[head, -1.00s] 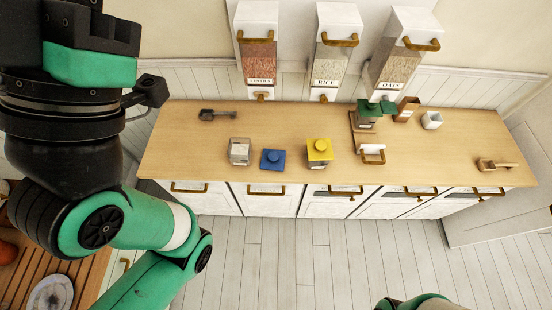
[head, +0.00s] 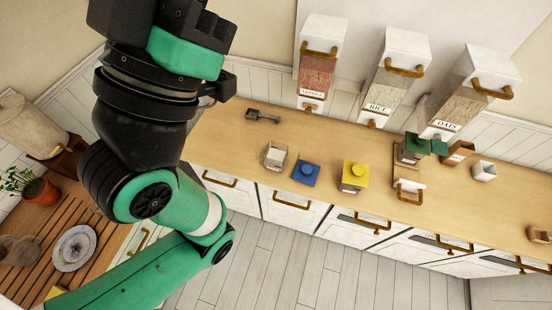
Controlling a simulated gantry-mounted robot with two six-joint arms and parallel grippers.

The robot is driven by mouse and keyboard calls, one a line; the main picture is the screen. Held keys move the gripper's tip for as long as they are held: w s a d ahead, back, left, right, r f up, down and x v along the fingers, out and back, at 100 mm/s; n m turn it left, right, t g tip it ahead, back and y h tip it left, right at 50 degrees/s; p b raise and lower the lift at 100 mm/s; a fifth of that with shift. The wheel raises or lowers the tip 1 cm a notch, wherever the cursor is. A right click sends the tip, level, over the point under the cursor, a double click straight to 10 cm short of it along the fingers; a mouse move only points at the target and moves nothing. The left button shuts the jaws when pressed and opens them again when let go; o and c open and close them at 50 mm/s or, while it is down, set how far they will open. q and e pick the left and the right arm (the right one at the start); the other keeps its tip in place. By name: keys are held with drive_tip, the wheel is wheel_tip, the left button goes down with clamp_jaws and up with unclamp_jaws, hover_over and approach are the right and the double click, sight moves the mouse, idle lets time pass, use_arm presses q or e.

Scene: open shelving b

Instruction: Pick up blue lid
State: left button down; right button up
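The blue lid (head: 306,174) lies flat on the wooden counter, a square lid with a round knob on top. It sits between a small grey-white canister (head: 275,156) on its left and a canister with a yellow lid (head: 354,176) on its right. Nothing touches or covers the lid. My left arm rises along the left of the view, its black wrist end reaching the top edge. The fingers of my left gripper do not show. My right gripper is out of view.
A dark scoop (head: 262,116) lies behind on the counter (head: 230,140). Green-lidded canister (head: 412,147) and white cup (head: 484,171) stand right. Dispensers (head: 390,75) hang above. At lower left, a slatted table (head: 60,215) holds a plate (head: 74,248) and potted plant (head: 38,190).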

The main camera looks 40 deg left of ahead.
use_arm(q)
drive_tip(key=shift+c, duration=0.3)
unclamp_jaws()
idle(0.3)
